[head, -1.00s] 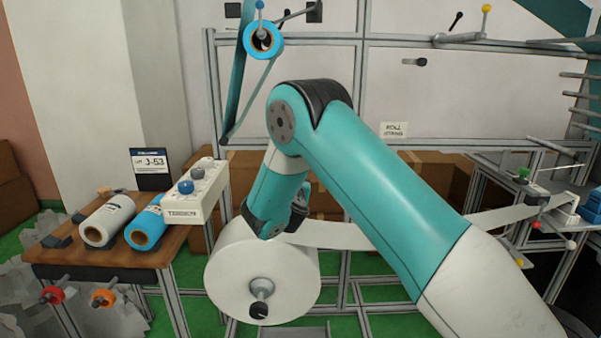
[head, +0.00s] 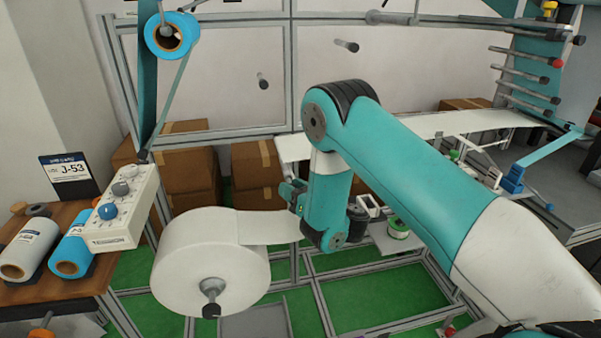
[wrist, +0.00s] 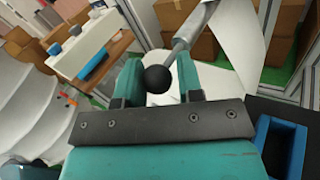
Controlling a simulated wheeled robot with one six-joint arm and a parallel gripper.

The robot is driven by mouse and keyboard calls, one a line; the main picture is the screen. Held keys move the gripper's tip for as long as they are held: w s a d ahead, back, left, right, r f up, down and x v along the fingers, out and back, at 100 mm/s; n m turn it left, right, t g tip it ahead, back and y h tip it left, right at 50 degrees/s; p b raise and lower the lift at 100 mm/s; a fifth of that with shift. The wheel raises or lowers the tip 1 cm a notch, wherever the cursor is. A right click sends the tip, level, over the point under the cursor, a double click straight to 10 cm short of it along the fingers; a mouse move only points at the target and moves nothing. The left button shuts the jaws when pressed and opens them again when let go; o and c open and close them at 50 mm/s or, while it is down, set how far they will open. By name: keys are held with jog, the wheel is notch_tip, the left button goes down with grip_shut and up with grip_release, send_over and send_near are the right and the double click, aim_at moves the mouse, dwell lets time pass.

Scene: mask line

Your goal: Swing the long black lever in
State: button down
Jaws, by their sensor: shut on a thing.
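In the wrist view, the two teal fingers of my gripper (wrist: 158,80) stand on either side of a black ball knob (wrist: 156,79). The knob is on the end of a grey rod, the lever (wrist: 190,32), which runs up and to the right, away from my gripper. My gripper is shut on this lever near its knob end. In the head view, teal parts of my gripper (head: 291,192) show just left of my lower arm link, right of the large white roll. The lever is not clear there, hidden by my arm.
The large white roll (head: 205,255) hangs on a spindle at lower left, its web running behind my arm. A white control box (head: 124,207) stands left by the wooden table (head: 70,292). A blue roll (head: 170,36) hangs above. Cardboard boxes (head: 190,172) lie behind the frame. Pegs project at right.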

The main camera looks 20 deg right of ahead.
jog(key=shift+d+r+y+p, duration=0.1)
jog(key=shift+d+y+p, duration=0.2)
jog(key=c, duration=0.9)
grip_release()
jog(key=shift+d, duration=0.1)
jog(key=shift+o, duration=0.2)
jog(key=shift+s, duration=0.1)
